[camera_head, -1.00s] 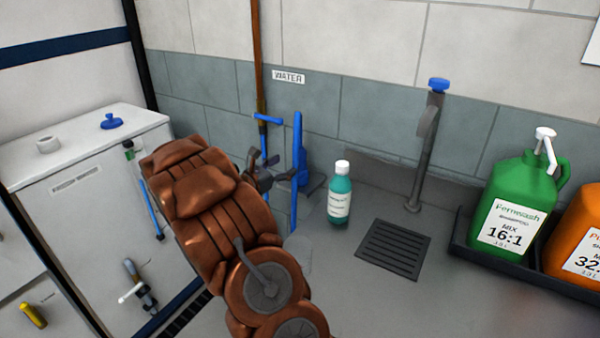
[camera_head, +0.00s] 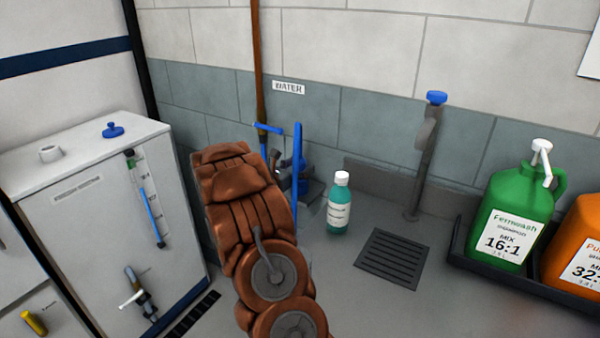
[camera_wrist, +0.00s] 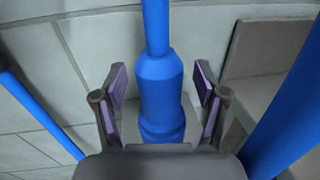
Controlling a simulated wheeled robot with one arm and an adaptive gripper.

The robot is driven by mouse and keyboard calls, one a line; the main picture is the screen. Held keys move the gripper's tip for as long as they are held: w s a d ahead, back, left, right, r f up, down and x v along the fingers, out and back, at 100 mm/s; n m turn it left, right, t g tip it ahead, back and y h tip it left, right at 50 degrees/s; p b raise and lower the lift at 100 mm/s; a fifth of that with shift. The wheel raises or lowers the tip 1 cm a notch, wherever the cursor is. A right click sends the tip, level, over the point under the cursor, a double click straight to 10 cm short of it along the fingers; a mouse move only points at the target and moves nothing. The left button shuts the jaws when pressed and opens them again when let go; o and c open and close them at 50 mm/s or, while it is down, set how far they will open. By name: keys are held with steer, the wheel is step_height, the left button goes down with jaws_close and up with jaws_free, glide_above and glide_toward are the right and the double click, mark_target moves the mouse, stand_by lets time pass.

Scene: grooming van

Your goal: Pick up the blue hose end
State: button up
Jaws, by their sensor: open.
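The blue hose end (camera_wrist: 162,88) stands in the middle of the wrist view. It is a blue tube with a thicker collar, set between the two fingers of my gripper (camera_wrist: 160,75). The fingers are open, with a gap visible on each side of the collar. In the head view a cluster of blue parts (camera_head: 297,150) stands by the wall, partly hidden behind my brown arm. My gripper is mostly hidden there, so I cannot tell its exact depth against the hose end.
Other blue tubes flank the gripper, at left (camera_wrist: 38,112) and right (camera_wrist: 295,110) in the wrist view. A teal bottle (camera_head: 339,205) stands right of my arm, near a floor grate (camera_head: 392,255) and a grey tap post (camera_head: 425,160). A white cabinet (camera_head: 90,215) is at left.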

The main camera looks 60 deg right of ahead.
mark_target(298, 158)
jaws_close()
stand_by(0.6)
steer(key=shift+r+b, duration=0.3)
steer(key=shift+r, duration=0.55)
steer(key=shift+w+a+r, duration=0.1)
steer(key=shift+a+r, duration=0.1)
steer(key=shift+r, duration=0.8)
steer(key=w+a+r+b, duration=0.1)
steer(key=w+a+b, duration=0.15)
steer(key=a, duration=1.25)
step_height(298, 158, up, 7)
steer(key=p, duration=0.6)
steer(key=shift+w+a+r, duration=0.15)
steer(key=shift+w+r, duration=0.05)
steer(key=shift+w, duration=0.15)
